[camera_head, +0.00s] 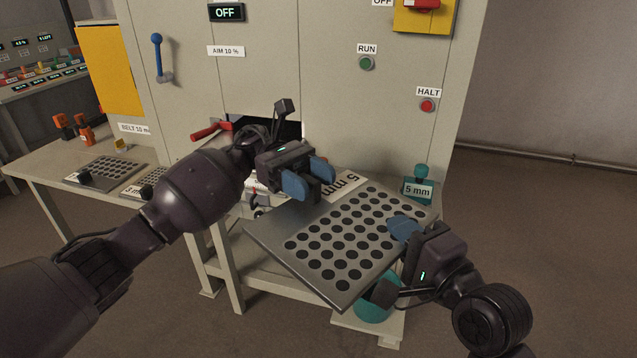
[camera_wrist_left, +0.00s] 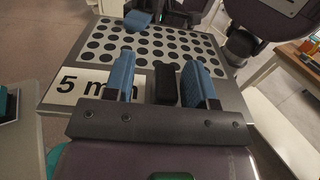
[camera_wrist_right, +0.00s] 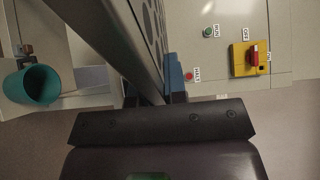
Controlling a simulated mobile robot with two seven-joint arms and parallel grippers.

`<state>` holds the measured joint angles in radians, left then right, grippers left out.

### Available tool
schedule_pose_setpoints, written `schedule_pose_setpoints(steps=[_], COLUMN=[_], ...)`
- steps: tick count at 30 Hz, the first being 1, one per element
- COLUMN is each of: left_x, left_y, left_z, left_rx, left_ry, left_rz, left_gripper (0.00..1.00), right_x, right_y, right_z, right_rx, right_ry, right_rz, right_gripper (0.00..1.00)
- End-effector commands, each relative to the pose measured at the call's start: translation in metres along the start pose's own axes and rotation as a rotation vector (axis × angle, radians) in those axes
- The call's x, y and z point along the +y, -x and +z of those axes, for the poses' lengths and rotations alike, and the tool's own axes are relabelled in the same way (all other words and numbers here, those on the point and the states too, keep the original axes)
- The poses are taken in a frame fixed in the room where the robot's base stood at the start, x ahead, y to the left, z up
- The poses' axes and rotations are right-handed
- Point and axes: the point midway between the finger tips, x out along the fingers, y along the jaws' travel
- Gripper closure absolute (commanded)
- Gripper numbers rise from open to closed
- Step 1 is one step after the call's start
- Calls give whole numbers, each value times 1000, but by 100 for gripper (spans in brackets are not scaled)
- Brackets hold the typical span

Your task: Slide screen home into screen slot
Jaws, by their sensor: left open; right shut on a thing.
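The screen (camera_head: 335,240) is a grey plate with rows of round black holes and a white "5 mm" label. It is held tilted in front of the machine. My right gripper (camera_head: 403,232) is shut on its right edge; the right wrist view shows the plate (camera_wrist_right: 125,40) edge-on at the fingers. My left gripper (camera_head: 308,180) is open above the labelled end. In the left wrist view a black handle (camera_wrist_left: 165,84) on the screen lies between its blue fingers (camera_wrist_left: 158,75). The dark screen slot (camera_head: 290,130) in the machine front is partly hidden behind my left gripper.
A red lever (camera_head: 211,131) sticks out beside the slot. A side table (camera_head: 45,160) at left holds other perforated screens (camera_head: 105,170). A teal-knobbed "5 mm" block (camera_head: 420,188) stands at right. A teal bucket (camera_wrist_right: 38,84) is below the screen.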

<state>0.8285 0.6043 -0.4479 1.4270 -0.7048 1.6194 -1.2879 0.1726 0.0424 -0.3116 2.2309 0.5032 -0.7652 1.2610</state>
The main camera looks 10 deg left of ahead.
Motion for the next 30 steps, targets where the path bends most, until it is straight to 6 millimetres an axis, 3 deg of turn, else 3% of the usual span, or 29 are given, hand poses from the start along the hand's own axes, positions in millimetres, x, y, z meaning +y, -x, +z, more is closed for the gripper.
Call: schedule_pose_setpoints(steps=[6, 16, 26, 29, 30], left_x=[0, 0, 0, 0, 0], left_y=[-16, -19, -19, -19, -20], left_z=[0, 0, 0, 0, 1], left_rx=[1, 0, 0, 0, -1], left_ry=[1, 0, 0, 0, -2], left_rz=[-1, -2, -3, -3, -3], left_gripper=[49, 49, 100, 100, 100], right_x=[-1, -1, -1, -1, -2], right_y=[0, 0, 0, -1, -1], right_z=[0, 0, 1, 2, 2], right_rx=[0, 0, -3, -5, -5], right_ry=[0, 0, -1, -1, -1], right_rz=[-3, -3, -3, -3, -3], right_gripper=[100, 100, 100, 100, 86])
